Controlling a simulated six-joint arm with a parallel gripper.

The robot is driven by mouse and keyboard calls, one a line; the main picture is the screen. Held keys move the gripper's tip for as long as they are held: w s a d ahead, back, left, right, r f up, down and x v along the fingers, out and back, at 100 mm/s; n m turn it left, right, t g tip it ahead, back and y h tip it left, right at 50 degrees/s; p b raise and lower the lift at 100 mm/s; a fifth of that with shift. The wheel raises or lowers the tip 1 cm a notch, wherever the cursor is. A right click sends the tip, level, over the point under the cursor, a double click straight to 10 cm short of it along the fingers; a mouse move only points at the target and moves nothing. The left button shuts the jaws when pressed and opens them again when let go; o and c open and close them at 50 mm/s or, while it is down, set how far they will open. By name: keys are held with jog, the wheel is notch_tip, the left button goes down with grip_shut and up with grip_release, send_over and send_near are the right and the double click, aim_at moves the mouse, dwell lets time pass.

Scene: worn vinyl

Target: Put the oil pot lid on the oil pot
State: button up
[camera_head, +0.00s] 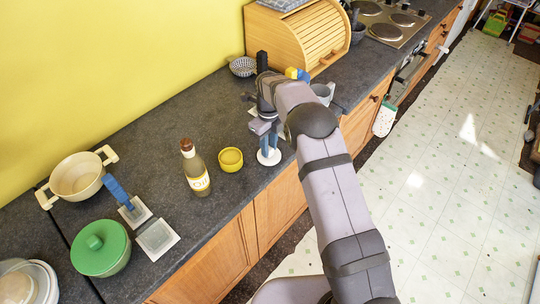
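No vessel is plainly marked as the oil pot, and I cannot pick out its lid for certain. A small yellow pot (230,160) stands open-topped on the dark counter. Left of it stands an oil bottle (196,173) with a brown top and a pale label. A cream two-handled pot (77,177) stands uncovered at the far left. My gripper (264,128) is over the counter, right of and beyond the yellow pot. My own arm hides part of it, and I cannot tell whether its fingers hold anything.
A green lidded pot (101,249) stands front left, near pale square pieces (157,239) with a blue part. A white round base with a blue stem (269,157) is just below my gripper. A wooden bread box (297,38) and a patterned bowl (243,66) stand behind.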

grip_shut()
jog(key=shift+r+p, duration=0.4)
jog(key=shift+r, duration=0.2)
dwell(0.3)
jog(key=shift+r+p, duration=0.95)
jog(key=shift+r, duration=0.6)
jog(key=shift+r, duration=0.15)
